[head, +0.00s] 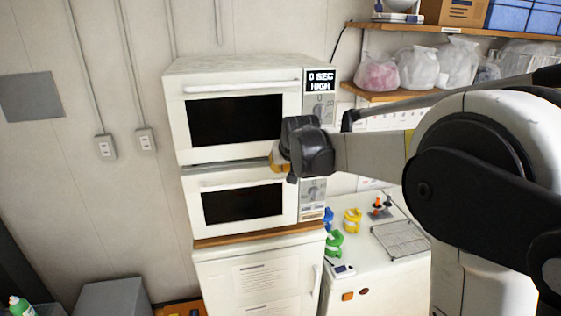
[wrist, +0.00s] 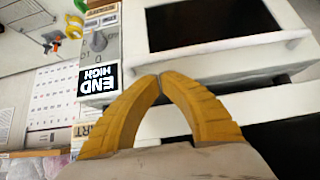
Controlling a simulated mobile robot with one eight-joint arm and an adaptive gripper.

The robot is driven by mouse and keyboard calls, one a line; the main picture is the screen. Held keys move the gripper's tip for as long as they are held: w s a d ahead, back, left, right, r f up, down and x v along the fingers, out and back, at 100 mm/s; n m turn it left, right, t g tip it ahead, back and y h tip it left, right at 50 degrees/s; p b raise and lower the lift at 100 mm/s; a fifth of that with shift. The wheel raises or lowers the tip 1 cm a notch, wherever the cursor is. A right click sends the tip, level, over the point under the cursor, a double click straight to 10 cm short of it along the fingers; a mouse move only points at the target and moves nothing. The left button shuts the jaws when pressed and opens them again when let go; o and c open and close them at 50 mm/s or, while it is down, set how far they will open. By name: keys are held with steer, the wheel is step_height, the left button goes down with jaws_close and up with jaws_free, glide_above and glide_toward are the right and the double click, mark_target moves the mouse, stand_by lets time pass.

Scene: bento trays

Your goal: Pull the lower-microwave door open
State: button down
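The lower microwave (head: 192,210) is white with a dark window and a pale bar handle (head: 225,184) along the top of its door. Its door looks closed. My gripper (head: 275,160) is in front of the door's upper right. In the wrist view, which is upside down, the yellow fingertips (wrist: 160,78) meet. They lie near the panel-side end of the handle (wrist: 255,50); contact with it cannot be told. No object shows between the tips. The lower display (wrist: 97,79) reads END HIGH; in the head view my gripper hides it.
The upper microwave (head: 240,74) is stacked directly above, with its own handle. A white cabinet (head: 215,262) stands below.

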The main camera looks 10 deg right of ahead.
mark_target(277, 175)
steer(key=shift+p+x, duration=0.35)
steer(key=shift+x, duration=2.3)
steer(key=shift+a, duration=0.1)
